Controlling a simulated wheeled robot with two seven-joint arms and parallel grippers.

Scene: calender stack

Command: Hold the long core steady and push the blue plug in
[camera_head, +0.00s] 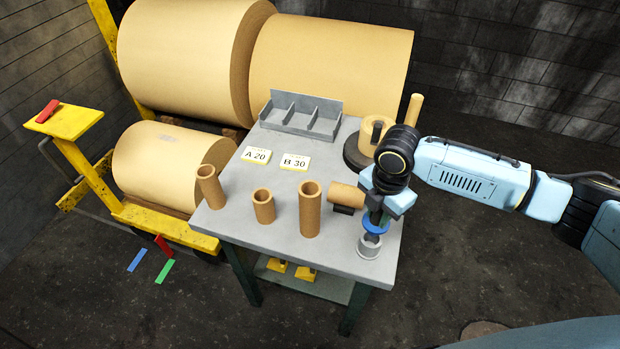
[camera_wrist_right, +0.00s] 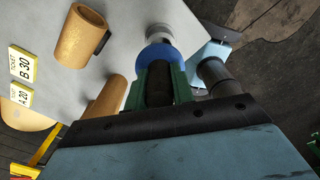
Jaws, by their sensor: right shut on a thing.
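The blue plug (camera_head: 375,222) is in my right gripper (camera_head: 376,212), which is shut on it near the table's front right corner. The plug is directly above a small grey ring-shaped holder (camera_head: 369,247); I cannot tell if they touch. In the wrist view the blue plug (camera_wrist_right: 160,58) shows between green fingers, with the pale holder (camera_wrist_right: 159,33) beyond. The tallest upright core (camera_head: 310,210) stands open-topped on the table, left of the gripper and apart from it. Another brown core (camera_head: 346,195) lies on its side on a black rest, partly hidden by my gripper. My left gripper is not in view.
Two other upright cores, one medium (camera_head: 210,188) and one short (camera_head: 264,208), stand on the grey table (camera_head: 245,228). Cards A 20 (camera_head: 256,155) and B 30 (camera_head: 295,162) lie behind them. A grey divided tray (camera_head: 301,118) and a round spindle stand (camera_head: 358,155) are at the back.

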